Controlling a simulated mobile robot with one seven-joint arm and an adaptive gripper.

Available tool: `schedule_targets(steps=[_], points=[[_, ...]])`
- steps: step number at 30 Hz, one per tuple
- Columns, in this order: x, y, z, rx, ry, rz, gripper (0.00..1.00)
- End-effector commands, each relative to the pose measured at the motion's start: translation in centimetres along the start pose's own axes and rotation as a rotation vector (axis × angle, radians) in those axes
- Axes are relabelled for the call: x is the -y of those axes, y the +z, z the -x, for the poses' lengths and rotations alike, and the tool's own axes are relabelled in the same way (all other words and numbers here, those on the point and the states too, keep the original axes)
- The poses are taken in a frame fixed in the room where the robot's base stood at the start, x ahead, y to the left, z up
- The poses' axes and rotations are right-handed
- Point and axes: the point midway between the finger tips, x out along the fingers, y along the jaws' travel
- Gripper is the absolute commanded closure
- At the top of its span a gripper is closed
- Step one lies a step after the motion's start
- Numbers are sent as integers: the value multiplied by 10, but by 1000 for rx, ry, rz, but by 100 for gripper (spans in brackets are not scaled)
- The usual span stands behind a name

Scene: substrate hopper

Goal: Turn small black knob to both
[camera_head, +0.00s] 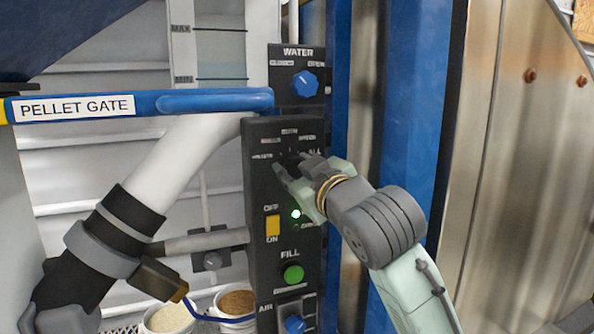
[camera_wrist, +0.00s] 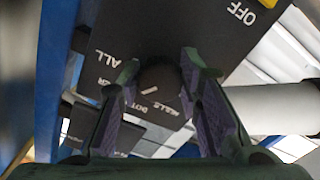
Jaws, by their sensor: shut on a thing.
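The small black knob (camera_head: 290,158) is on the black control panel, below the WATER section. In the wrist view the knob (camera_wrist: 160,78) sits between the two fingers of my gripper (camera_wrist: 161,70), which also shows in the head view (camera_head: 293,170). The gripper is shut on the knob from both sides. A short white line on the knob slants toward the lower left, where a partly hidden label seems to begin with BOT. Other labels around it read ALL and partly WELLS. In the head view the fingers cover part of the knob and its markings.
A green FILL button (camera_head: 293,274) is lower. The blue PELLET GATE handle (camera_head: 215,101) crosses at left; a blue post (camera_head: 418,80) stands right.

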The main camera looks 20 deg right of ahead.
Motion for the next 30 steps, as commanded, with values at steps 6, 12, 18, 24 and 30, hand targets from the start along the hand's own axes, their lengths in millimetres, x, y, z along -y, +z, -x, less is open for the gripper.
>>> schedule_targets(steps=[6, 12, 18, 24, 30], points=[[2, 1, 0, -2, -1, 124, 96], [2, 2, 0, -2, -1, 284, 96], [1, 1, 0, -1, 0, 438, 96], [0, 1, 0, -1, -1, 556, 96], [0, 0, 0, -1, 0, 627, 96]])
